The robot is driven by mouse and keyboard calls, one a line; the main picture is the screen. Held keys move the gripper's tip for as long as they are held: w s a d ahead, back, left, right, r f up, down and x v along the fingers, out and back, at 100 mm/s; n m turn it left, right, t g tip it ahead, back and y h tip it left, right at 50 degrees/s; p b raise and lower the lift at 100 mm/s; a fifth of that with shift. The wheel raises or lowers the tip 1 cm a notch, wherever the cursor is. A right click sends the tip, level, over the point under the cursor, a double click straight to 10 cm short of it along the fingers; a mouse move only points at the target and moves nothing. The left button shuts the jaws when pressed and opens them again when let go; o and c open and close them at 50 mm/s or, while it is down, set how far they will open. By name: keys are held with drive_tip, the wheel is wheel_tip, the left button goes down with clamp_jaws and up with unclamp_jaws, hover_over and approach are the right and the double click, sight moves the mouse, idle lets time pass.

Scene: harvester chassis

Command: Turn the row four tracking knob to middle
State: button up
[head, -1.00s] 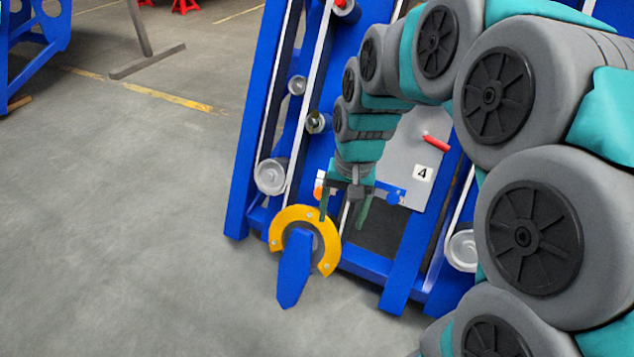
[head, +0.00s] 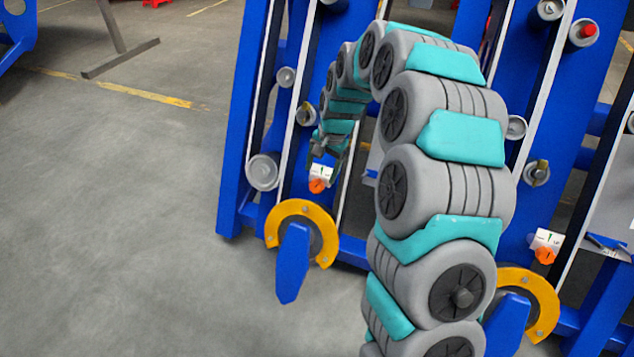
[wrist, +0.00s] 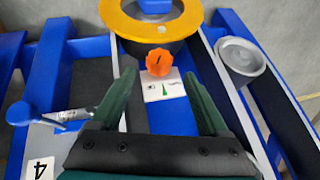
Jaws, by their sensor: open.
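The orange tracking knob (wrist: 159,62) sits at the edge of a white label plate (wrist: 165,87) with a green wedge mark, on the blue frame below the yellow-rimmed wheel. A dark mark shows on the knob's face; its exact setting is hard to tell. My gripper (wrist: 159,75) is open and empty, its two dark green fingers spread either side of the plate and pointing toward the knob. In the head view the knob (head: 317,186) is small, just below my gripper (head: 325,152). A panel marked 4 (wrist: 40,168) is at lower left in the wrist view.
A blue-knobbed lever (wrist: 45,115) lies left of my fingers. The yellow guard (head: 327,240) and a blue pointed arm (head: 293,265) stand close by the knob. A similar orange knob (head: 544,256) is on another row at right. Open floor lies left.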

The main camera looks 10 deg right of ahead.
sight(318, 182)
drive_tip(key=x, duration=0.6)
drive_tip(key=shift+r, duration=0.1)
clamp_jaws()
idle(0.4)
